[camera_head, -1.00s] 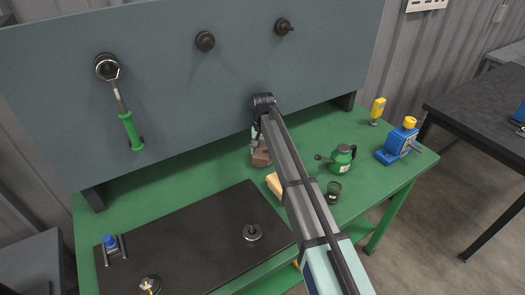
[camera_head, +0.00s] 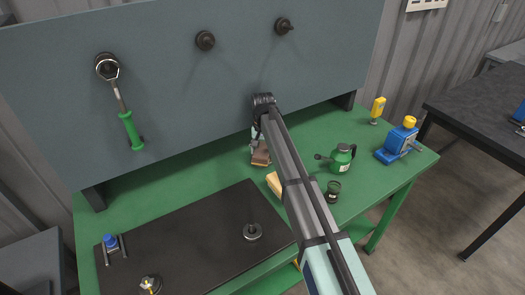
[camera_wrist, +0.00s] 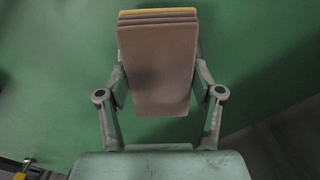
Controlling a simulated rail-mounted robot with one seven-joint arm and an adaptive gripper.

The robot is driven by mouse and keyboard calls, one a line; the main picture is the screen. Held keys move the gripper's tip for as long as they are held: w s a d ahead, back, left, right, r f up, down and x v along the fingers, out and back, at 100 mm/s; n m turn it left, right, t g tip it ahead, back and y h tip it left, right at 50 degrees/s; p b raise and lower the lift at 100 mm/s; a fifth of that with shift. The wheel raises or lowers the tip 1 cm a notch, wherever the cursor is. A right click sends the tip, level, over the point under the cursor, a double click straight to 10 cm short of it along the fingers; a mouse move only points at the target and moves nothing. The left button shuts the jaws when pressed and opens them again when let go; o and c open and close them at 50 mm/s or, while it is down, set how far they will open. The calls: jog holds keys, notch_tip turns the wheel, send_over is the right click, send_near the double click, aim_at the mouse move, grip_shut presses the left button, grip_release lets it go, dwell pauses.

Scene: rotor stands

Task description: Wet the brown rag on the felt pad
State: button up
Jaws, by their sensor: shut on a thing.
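The brown rag (camera_head: 261,158), a folded block with stacked layers, is at the back of the green bench. In the wrist view the rag (camera_wrist: 158,58) sits between the fingers of my gripper (camera_wrist: 160,88), which is shut on its sides. A thin yellow edge (camera_wrist: 158,11) shows at its far end; I cannot tell whether it is part of the rag. In the head view my gripper (camera_head: 257,140) is partly hidden by my arm. A tan-yellow block (camera_head: 274,184) lies in front, partly behind my arm; I cannot tell whether it is the felt pad.
A green spouted can (camera_head: 342,158) and a small dark jar (camera_head: 333,191) stand right of my arm. A blue device (camera_head: 397,146) and a yellow item (camera_head: 377,110) are farther right. A grey panel (camera_head: 170,90) rises behind. A black mat (camera_head: 195,235) holds metal parts.

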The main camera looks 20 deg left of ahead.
aim_at(262, 151)
dwell(0.3)
jog(key=shift+r+p, duration=1.7)
jog(key=shift+r, duration=1.8)
